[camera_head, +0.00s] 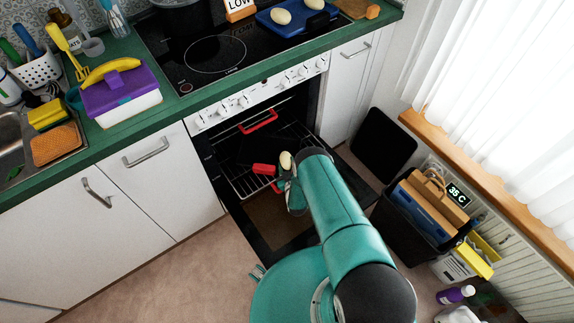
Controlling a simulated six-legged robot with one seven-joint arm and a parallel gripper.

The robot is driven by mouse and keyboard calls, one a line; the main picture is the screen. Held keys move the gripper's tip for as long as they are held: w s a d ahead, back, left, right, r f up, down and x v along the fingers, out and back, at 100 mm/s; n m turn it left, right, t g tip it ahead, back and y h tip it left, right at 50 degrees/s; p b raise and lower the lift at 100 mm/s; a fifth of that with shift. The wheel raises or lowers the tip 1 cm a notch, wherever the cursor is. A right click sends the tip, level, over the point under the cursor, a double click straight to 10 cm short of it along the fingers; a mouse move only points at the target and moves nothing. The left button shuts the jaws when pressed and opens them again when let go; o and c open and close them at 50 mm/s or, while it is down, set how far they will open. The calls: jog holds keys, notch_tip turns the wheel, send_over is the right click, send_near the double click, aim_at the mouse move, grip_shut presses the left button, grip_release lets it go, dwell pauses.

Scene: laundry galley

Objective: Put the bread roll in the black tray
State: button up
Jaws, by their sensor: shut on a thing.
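A pale bread roll (287,160) is held at the tip of my gripper (286,168). My gripper is shut on it and is in front of the open oven, near the rack. A black tray (258,148) with red grips sits on the wire rack inside the oven; it is dark and hard to make out. The roll appears near the tray's front right side, but I cannot tell its height above the tray. My arm hides part of the oven's right side.
The oven door (318,222) is open below my arm. Two similar rolls lie on a blue tray (266,18) on the hob. A black bin (402,222) with folded items and a dark square panel (383,143) stand at right.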

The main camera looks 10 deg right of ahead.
jog(key=o, duration=0.7)
